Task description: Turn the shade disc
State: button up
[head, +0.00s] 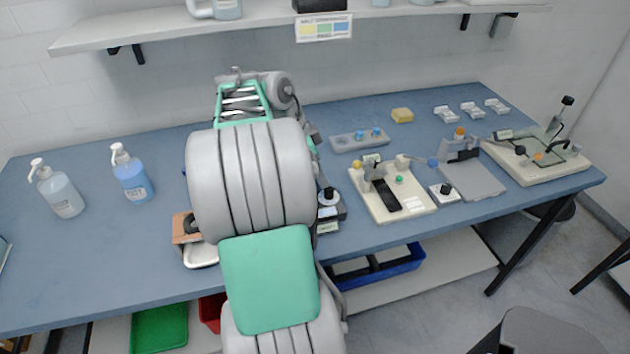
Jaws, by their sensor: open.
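I cannot tell for sure which part is the shade disc. A dark device with a pale round top and a black knob (328,199) stands just right of my arm, partly hidden by it. A small white box with a black knob (445,190) stands further right. My arm fills the middle of the head view and reaches over the bench. My gripper does not show; it seems to be hidden behind my arm links.
The blue bench (100,250) carries two pump bottles (132,175) at left. A brown block (184,228) is partly behind my arm. A cream instrument (405,206), a grey stand (475,182) and a glass-plated device (540,160) stand at right. A shelf (170,28) runs above.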

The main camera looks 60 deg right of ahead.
aim_at(328, 190)
jog(key=x, duration=0.7)
jog(key=shift+s, duration=0.1)
jog(key=shift+a, duration=0.1)
grip_shut()
